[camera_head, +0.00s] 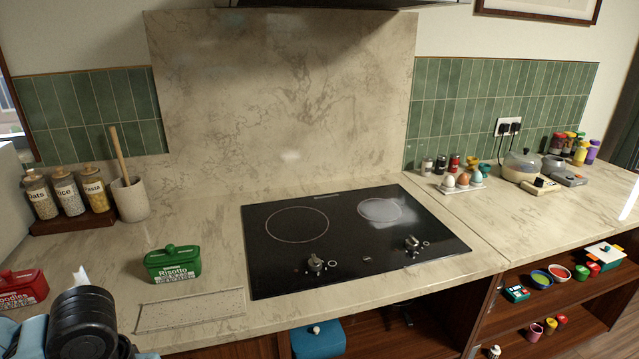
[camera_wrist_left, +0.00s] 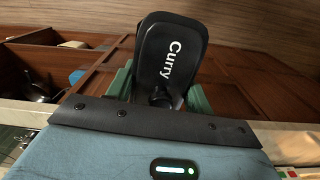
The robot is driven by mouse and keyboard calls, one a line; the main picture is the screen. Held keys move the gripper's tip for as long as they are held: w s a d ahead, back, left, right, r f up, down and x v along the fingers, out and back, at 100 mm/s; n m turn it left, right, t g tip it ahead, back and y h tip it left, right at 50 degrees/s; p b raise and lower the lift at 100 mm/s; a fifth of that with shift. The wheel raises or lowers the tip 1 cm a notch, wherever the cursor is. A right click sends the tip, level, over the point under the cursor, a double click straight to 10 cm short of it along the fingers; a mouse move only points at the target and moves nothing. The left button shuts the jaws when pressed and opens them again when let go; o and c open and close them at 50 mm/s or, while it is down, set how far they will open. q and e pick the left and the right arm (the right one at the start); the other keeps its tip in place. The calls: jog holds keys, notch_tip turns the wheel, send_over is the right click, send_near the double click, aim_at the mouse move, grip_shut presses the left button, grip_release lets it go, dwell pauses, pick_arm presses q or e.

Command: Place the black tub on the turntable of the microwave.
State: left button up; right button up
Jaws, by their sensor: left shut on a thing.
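The black tub (camera_wrist_left: 172,58), labelled "Curry", shows in the left wrist view. It sits between the greenish fingers of my left gripper (camera_wrist_left: 160,88), which is shut on it. Wooden cabinet fronts and floor show behind the tub, so it is held off the counter. In the head view I cannot make out the tub or the left gripper's fingers; only part of my left arm shows at the lower left. The microwave and its turntable cannot be identified in either view. My right gripper is not in view.
A green Risotto tub (camera_head: 173,264) and a red Noodles tub (camera_head: 22,289) stand on the counter, with a flat rectangular board (camera_head: 190,310) in front. Jars (camera_head: 68,196) and a utensil crock (camera_head: 130,200) stand behind. A black hob (camera_head: 350,240) fills the middle. A pale box edge (camera_head: 12,205) shows at far left.

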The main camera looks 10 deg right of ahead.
pick_arm(q)
jog(key=s+f, duration=0.3)
jog(key=f, duration=1)
jog(key=shift+s+f, duration=0.15)
jog(key=shift+s, duration=0.25)
